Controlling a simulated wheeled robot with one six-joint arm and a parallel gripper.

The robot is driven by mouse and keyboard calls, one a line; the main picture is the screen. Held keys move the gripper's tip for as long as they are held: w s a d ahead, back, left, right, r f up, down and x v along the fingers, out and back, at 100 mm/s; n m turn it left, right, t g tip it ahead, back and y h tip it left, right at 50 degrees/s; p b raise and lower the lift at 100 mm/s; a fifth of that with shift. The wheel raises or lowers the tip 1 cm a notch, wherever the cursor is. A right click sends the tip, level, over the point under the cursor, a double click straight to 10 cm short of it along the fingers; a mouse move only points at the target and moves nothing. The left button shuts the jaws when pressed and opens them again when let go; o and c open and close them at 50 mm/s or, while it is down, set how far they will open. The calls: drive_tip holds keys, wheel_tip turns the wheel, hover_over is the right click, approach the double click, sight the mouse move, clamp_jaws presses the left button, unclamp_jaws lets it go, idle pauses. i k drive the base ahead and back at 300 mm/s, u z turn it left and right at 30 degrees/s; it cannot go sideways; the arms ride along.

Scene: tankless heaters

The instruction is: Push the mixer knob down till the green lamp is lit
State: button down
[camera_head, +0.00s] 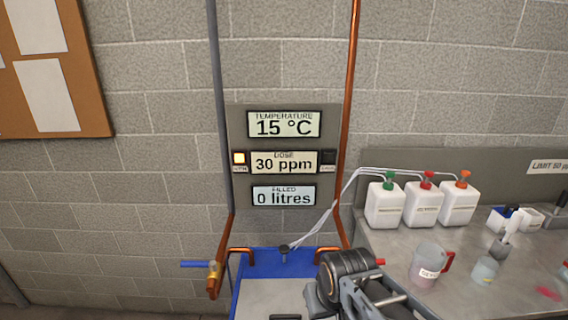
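A small dark knob-like part (284,249) stands at the back of the blue-edged unit (239,284); I cannot tell whether it is the mixer knob. Another dark part (285,317) is cut off by the bottom edge. The grey panel (238,122) reads 15 °C, 30 ppm and 0 litres. No green light shows. My dark arm covers the unit's right side. I cannot make out its fingers or any contact.
Copper and grey pipes run down the wall to the unit. A blue-handled valve (196,264) sticks out at left. On the right, a metal counter (395,246) holds white bottles (422,206) with thin hoses, a clear jug (426,262) and small cups.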

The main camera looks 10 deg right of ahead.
sight(284, 250)
drive_tip(key=k, duration=1.35)
drive_tip(key=u, duration=0.55)
drive_tip(key=i, duration=1.6)
drive_tip(key=z, duration=0.9)
